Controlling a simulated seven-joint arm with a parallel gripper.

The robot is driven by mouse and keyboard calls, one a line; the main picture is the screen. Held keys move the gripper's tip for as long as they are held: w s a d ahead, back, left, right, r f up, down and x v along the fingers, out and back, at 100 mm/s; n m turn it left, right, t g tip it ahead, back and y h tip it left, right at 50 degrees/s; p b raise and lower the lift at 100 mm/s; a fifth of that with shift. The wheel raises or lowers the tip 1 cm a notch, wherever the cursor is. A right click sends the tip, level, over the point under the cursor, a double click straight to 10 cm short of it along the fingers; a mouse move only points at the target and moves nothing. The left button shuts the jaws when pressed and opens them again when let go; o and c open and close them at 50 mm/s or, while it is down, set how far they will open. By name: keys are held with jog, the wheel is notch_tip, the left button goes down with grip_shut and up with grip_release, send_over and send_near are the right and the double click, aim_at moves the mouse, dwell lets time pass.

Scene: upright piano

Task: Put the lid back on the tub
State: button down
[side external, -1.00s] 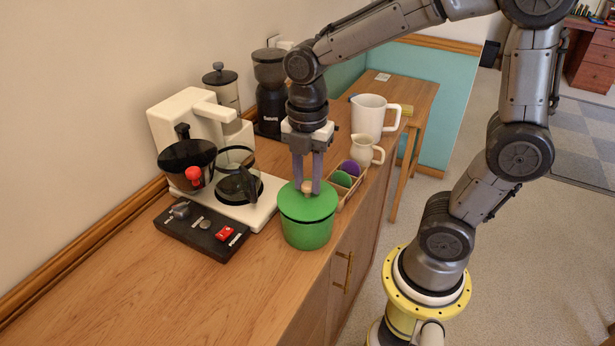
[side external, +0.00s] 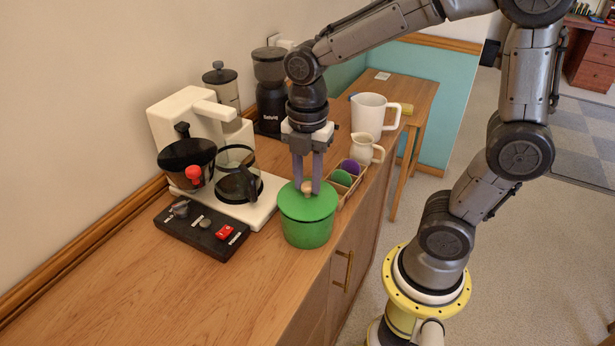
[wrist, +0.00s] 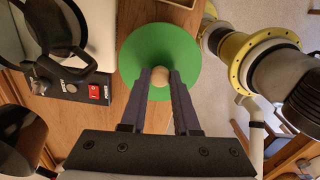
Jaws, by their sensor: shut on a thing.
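The green tub (side external: 307,232) stands upright on the wooden counter, near its front edge. The green lid (side external: 308,207) sits level on top of the tub, with a light wooden knob (side external: 306,187) at its centre. My gripper (side external: 307,188) points straight down from above and is shut on the knob. In the wrist view the round lid (wrist: 160,45) covers the tub and hides its inside, and the knob (wrist: 160,76) lies between the two fingertips. Whether the lid is fully seated on the rim is hard to tell.
A white coffee maker (side external: 250,207) with a glass jug and a black switch panel (side external: 202,232) stand left of the tub. A box with coloured balls (side external: 349,178), a small cream jug (side external: 364,150) and a white pitcher (side external: 371,115) stand behind it. The counter's near left is clear.

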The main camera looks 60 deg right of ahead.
dwell(0.3)
jog(key=shift+c, duration=0.5)
grip_release()
jog(key=shift+r, duration=3.55)
grip_shut()
